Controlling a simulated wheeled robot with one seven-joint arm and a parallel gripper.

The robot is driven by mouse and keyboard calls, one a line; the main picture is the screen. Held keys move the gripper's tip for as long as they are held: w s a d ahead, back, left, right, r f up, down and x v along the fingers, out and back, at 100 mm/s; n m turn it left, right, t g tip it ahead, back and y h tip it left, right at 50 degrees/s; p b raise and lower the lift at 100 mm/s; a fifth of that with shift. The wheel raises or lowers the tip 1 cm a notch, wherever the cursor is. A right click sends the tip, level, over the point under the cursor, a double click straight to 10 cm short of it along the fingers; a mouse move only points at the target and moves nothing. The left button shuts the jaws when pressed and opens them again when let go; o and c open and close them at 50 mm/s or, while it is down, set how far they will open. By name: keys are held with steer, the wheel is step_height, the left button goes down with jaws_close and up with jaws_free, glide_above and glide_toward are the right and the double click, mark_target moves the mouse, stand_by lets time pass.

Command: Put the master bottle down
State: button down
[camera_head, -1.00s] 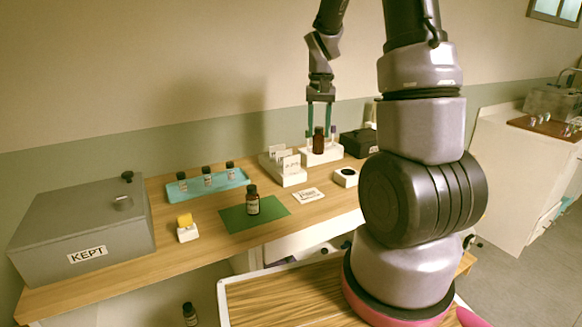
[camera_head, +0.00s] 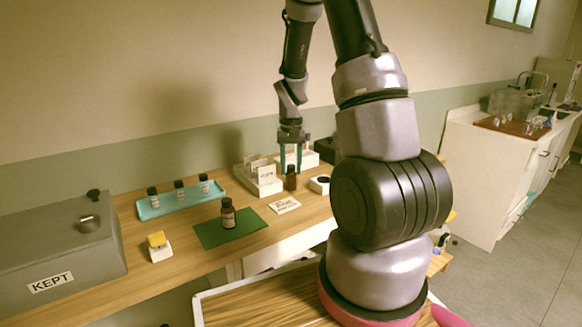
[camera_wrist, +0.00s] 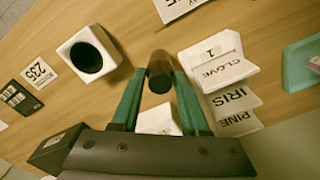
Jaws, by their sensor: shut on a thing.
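My gripper (camera_head: 290,168) is shut on a small dark brown bottle (camera_head: 290,179), which I take to be the master bottle. The bottle hangs upright between the green fingers, low over the wooden table; I cannot tell whether its base touches. In the wrist view the bottle (camera_wrist: 160,72) shows end-on between the fingertips, between a white block with a round dark recess (camera_wrist: 86,56) and the white card rack (camera_wrist: 222,75). In the head view the recessed block (camera_head: 320,185) is just right of the bottle. A second brown bottle (camera_head: 228,214) stands on a green mat (camera_head: 205,235).
The card rack also shows left of the bottle (camera_head: 266,186). A printed card (camera_head: 284,205) lies in front. A teal tray (camera_head: 152,212) holds 3 small vials. A yellow-topped white block (camera_head: 160,247) and a grey KEPT box (camera_head: 60,245) are at left. A white rack (camera_head: 303,158) stands behind.

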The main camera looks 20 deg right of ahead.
steer(key=shift+f, duration=0.1)
steer(key=shift+c, duration=2)
jaws_free()
